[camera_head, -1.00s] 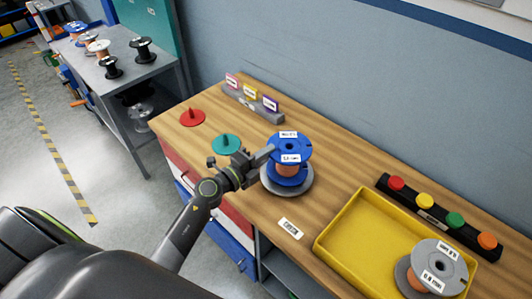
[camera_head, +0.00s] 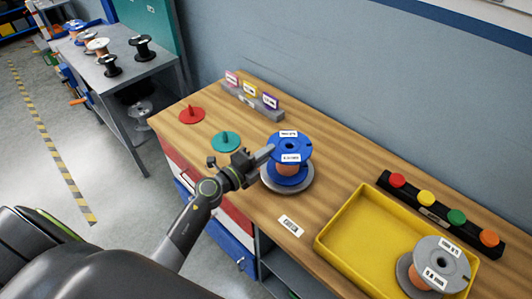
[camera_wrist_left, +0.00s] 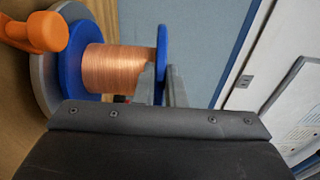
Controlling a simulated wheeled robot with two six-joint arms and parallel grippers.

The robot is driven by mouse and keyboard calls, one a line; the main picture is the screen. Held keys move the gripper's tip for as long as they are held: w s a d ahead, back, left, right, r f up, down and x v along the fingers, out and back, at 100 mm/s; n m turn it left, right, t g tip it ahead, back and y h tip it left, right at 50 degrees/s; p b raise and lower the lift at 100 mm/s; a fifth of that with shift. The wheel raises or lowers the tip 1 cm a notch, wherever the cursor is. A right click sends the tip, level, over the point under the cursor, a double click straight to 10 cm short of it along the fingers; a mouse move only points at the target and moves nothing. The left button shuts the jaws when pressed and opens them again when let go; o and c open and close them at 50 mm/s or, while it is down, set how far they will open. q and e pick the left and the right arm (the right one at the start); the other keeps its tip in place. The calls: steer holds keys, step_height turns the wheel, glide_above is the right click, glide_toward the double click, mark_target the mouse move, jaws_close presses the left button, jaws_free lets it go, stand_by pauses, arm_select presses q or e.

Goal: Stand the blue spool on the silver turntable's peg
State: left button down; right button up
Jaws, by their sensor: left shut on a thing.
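The blue spool (camera_head: 291,146), wound with copper wire, stands upright over the silver turntable (camera_head: 299,187). Its lower flange looks to be on or very close to the disc; the peg is hidden inside it. My left gripper (camera_head: 268,152) is shut on the blue spool at its upper flange, from the left side. In the left wrist view, the gripper fingers (camera_wrist_left: 168,85) reach the blue flange (camera_wrist_left: 162,62), and the other flange lies close against the grey disc (camera_wrist_left: 40,70). My right gripper is not in view.
A yellow tray (camera_head: 340,222) holding a grey spool (camera_head: 440,262) is at right. A black bar with coloured buttons (camera_head: 426,201) lies behind it. Teal (camera_head: 225,144) and red (camera_head: 191,116) turntables with pegs stand empty at left. A white label (camera_head: 291,225) lies in front.

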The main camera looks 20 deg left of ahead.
arm_select(q)
steer(key=shift+s+f, duration=0.1)
steer(key=shift+f, duration=0.2)
steer(key=c, duration=1.4)
jaws_free()
steer(key=shift+c, duration=0.2)
steer(key=shift+a, duration=0.1)
steer(key=b+v, duration=0.5)
steer(key=v, duration=1.2)
steer(key=shift+r, duration=0.2)
steer(key=shift+s, duration=0.15)
